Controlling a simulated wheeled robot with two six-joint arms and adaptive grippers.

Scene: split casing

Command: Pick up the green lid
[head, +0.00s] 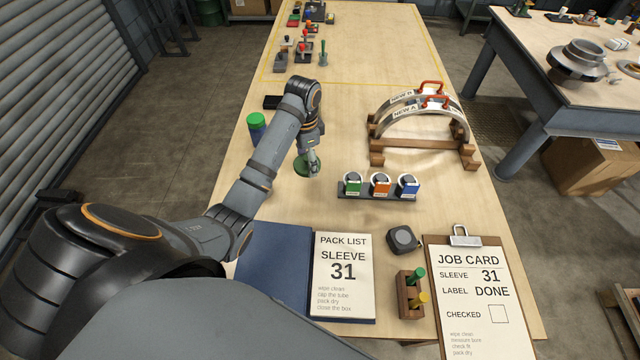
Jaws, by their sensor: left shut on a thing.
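The green lid (301,167) is a dark green round piece near the middle of the table's left part. My left gripper (313,170) reaches down over it and is shut on it at its right side. The fingers hide part of the lid, and I cannot tell whether it is clear of the tabletop. My right gripper is not in view.
A blue jar with a bright green top (257,121) stands left of my gripper, near a black block (272,102). A wooden stand with metal arches (424,145) is to the right. A rack with colored-label rolls (378,190), a pack list (343,270) and a clipboard (474,300) lie nearer.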

